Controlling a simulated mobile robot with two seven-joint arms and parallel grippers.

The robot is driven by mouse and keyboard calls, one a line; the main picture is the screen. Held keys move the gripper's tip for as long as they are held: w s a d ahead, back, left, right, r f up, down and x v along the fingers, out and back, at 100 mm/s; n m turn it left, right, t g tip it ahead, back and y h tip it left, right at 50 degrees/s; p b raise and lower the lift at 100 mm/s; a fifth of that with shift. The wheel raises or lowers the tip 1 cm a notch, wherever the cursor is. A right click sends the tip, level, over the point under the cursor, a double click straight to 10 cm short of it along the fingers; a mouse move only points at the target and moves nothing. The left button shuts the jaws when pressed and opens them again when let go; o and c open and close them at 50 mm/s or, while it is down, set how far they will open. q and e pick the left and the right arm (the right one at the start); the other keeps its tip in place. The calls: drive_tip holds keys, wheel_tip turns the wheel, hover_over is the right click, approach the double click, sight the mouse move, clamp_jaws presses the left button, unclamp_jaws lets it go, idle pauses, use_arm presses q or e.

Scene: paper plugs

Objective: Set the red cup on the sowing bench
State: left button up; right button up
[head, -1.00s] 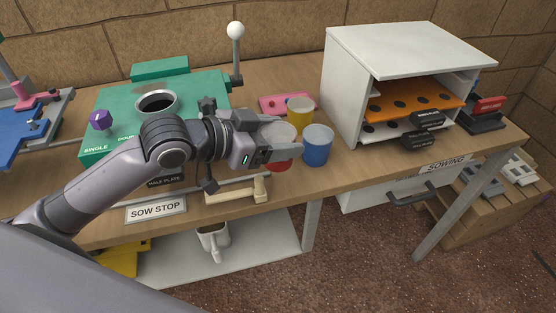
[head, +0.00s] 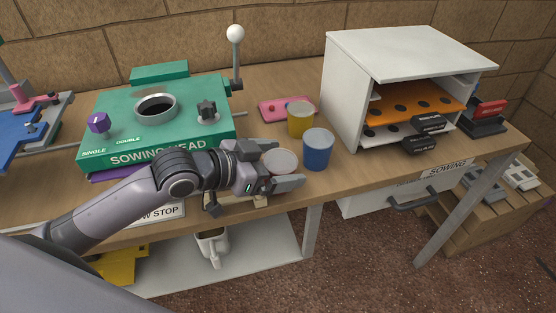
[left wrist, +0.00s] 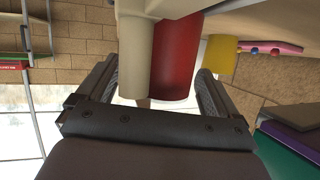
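The red cup (left wrist: 176,58) sits between the two fingers of my left gripper (head: 287,165), one finger on each side. In the head view the cup's pale open top (head: 280,161) shows between the fingers, and the near finger hides most of its side. The gripper appears closed on the cup. The cup is near the front edge of the sowing bench (head: 345,178); I cannot tell whether its base touches the wood. My right gripper is not in view.
A blue cup (head: 318,150) stands close to the right of the fingers, and a yellow cup (head: 300,119) behind. A pink pad (head: 272,109) lies beyond. The green sowing head (head: 190,125) is at left, the white open cabinet (head: 343,100) at right. A white mug (head: 212,245) is on the lower shelf.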

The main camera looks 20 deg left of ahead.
use_arm(q)
drive_tip(key=shift+r, duration=0.2)
drive_tip(key=v, duration=1)
drive_tip(key=shift+s+a+r, duration=0.1)
drive_tip(key=shift+a, duration=0.15)
drive_tip(key=shift+v, duration=0.75)
drive_tip(key=shift+s+d+r, duration=0.1)
drive_tip(key=shift+d, duration=0.05)
